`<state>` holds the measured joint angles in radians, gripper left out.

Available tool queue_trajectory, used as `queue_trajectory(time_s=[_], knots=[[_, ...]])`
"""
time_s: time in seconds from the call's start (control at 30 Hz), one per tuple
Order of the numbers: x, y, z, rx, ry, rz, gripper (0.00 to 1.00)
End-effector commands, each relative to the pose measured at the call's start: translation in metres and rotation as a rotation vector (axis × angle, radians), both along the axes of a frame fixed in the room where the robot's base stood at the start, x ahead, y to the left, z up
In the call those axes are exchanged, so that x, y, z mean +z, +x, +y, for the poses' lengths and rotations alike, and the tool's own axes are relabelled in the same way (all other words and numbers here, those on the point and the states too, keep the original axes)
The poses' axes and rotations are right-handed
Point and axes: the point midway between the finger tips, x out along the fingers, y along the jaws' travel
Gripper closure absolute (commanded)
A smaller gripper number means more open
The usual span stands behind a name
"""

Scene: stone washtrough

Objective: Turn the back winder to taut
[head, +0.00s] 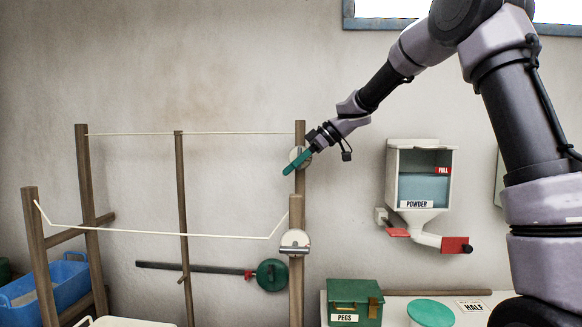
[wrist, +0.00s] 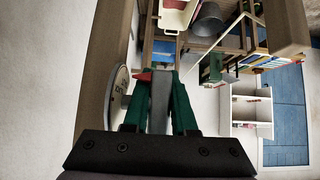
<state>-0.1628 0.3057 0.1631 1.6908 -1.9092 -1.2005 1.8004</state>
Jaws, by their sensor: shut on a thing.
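The back winder (head: 307,158) is a pale round disc on the back right post (head: 300,183), partly hidden by my gripper (head: 289,168). In the wrist view my gripper (wrist: 158,90) has its green fingers closed around the winder's grey handle (wrist: 160,100). The pale dial (wrist: 116,98) is beside the fingers at left, with a red pointer tip (wrist: 143,76) near it. Its marks are too small to read. The back line (head: 230,133) runs nearly straight between the back posts. The front line (head: 150,232) sags from its posts to the front winder (head: 295,242).
A powder dispenser (head: 422,150) hangs on the wall to the right. Below are a green pegs box (head: 354,300) and a green round lid (head: 431,313) on a pale surface. A dark bar with a green disc (head: 271,275) is behind the front posts. A blue tub (head: 45,290) stands at left.

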Motion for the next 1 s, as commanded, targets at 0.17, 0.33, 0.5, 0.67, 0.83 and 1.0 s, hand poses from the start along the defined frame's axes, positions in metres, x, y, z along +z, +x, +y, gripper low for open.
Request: queue_trajectory(time_s=[0.17, 0.33, 0.5, 0.67, 0.83, 1.0], knots=[[-0.0003, 0.0002, -0.0007, 0.000, -0.033, 0.000, 1.00], [-0.0004, 0.0004, -0.0011, -0.001, -0.040, 0.001, 1.00], [-0.0004, 0.0004, -0.0011, -0.001, -0.040, 0.001, 1.00], [-0.0005, 0.0003, -0.0010, -0.001, -0.040, 0.001, 0.62], [-0.0006, 0.0002, -0.0010, 0.000, -0.040, 0.001, 0.62], [0.0020, 0.0004, -0.0037, -0.001, -0.039, 0.001, 0.62]])
